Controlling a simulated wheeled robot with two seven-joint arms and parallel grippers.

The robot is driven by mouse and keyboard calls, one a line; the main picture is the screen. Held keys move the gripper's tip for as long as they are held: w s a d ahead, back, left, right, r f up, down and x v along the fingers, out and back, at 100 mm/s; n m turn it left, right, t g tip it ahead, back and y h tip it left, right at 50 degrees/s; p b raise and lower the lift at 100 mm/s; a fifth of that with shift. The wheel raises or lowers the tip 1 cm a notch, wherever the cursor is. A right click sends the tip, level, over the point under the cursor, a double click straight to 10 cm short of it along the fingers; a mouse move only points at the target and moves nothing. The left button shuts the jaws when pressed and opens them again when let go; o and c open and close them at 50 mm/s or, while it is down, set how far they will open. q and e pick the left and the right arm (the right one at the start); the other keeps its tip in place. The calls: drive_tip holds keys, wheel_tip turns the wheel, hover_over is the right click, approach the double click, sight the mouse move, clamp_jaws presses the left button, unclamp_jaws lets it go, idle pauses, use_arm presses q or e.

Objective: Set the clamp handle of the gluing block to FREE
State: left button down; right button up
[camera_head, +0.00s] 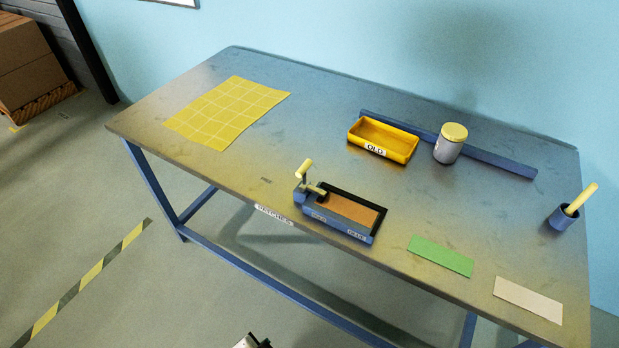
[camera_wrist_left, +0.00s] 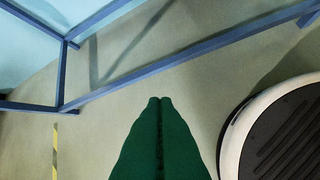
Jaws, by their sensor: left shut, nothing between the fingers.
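The gluing block (camera_head: 340,212) sits near the front edge of the table, blue with a black frame and a brown top. Its clamp handle (camera_head: 305,169) stands up at the block's left end, with a cream grip above grey metal parts. Two small labels on the block's front face are too small to read surely. My left gripper (camera_wrist_left: 160,100) shows in the left wrist view with its green fingers shut and empty, over the floor and away from the block. My right gripper is not in view.
On the table (camera_head: 300,120) are a yellow gridded sheet (camera_head: 228,110), a yellow tray (camera_head: 383,139) labelled OLD, a lidded jar (camera_head: 450,144), a blue rail (camera_head: 500,167), a green sheet (camera_head: 441,256), a pale sheet (camera_head: 528,299) and a blue cup (camera_head: 563,217) with a cream-handled tool.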

use_arm(q)
drive_tip(key=w+d+r+m+t+h, duration=0.1)
drive_tip(key=w+d+r+m+t, duration=0.4)
drive_tip(key=w+r, duration=0.55)
drive_tip(key=w+d+r+m+t, duration=0.1)
drive_tip(key=d+r, duration=0.1)
drive_tip(key=r, duration=0.8)
drive_tip(key=w+d+r+m+t+h, duration=0.1)
drive_tip(key=d+r+t, duration=0.1)
drive_tip(key=r, duration=0.8)
drive_tip(key=w+d+r+m+t+h, duration=0.1)
drive_tip(key=d+r, duration=0.3)
drive_tip(key=r, duration=0.6)
drive_tip(key=shift+w+m+t+b, duration=0.35)
drive_tip(key=shift+w+m+t, duration=0.15)
drive_tip(key=shift+w, duration=0.1)
drive_tip(key=p+x, duration=0.1)
drive_tip(key=x, duration=0.9)
drive_tip(key=a, duration=0.1)
drive_tip(key=w, duration=0.1)
drive_tip(key=a+p, duration=0.1)
drive_tip(key=shift+w+a+f, duration=0.45)
drive_tip(key=shift+w+a, duration=0.05)
drive_tip(key=shift+a, duration=0.15)
